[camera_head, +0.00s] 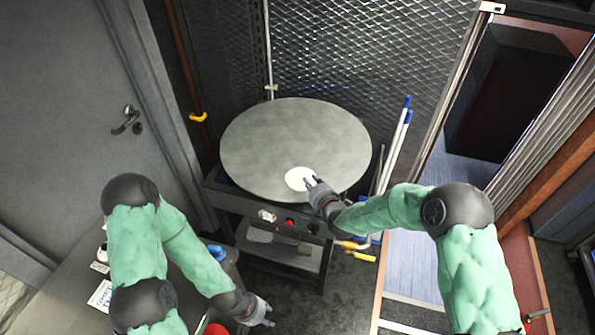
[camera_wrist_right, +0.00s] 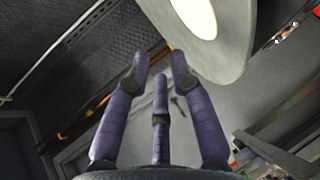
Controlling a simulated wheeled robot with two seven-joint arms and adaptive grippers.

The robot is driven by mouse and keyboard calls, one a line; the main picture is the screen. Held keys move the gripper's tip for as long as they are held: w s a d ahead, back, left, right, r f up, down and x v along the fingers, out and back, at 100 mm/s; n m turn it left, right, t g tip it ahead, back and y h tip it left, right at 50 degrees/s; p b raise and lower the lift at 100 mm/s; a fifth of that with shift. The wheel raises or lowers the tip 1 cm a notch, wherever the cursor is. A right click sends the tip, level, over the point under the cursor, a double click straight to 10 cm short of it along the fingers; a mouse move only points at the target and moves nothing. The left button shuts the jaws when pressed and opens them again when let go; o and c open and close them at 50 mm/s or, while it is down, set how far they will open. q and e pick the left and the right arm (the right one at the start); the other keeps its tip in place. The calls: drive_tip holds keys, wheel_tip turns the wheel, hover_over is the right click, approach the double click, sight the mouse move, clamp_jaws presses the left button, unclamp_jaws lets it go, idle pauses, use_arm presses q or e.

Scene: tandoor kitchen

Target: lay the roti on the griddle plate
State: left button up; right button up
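The griddle plate (camera_head: 290,130) is a large round grey disc on a dark stand, in the middle of the head view. The roti (camera_head: 299,179) is a small pale disc that appears to lie flat on the plate near its front edge. It also shows in the right wrist view (camera_wrist_right: 196,14), against the grey plate (camera_wrist_right: 236,38). My right gripper (camera_head: 310,182) is at the roti's right edge; its fingers (camera_wrist_right: 160,68) are spread with nothing between them, and the roti is beyond their tips. My left gripper (camera_head: 270,315) is low, in front of the stand, with its fingers apart and empty.
Knobs (camera_head: 290,221) line the stand's front. A table (camera_head: 65,275) with small items is at lower left. White poles with blue ends (camera_head: 397,140) lean right of the plate. A mesh wall (camera_head: 360,60) stands behind. Most of the plate is bare.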

use_arm(q)
wheel_tip(320, 180, up, 4)
drive_tip(key=p, duration=0.2)
drive_tip(key=shift+f+p, duration=0.2)
drive_tip(key=shift+p, duration=0.2)
use_arm(e)
wheel_tip(320, 180, up, 6)
drive_tip(key=s, duration=0.2)
drive_tip(key=shift+d, duration=0.35)
drive_tip(key=shift+s+f, duration=0.1)
drive_tip(key=shift+f, duration=0.05)
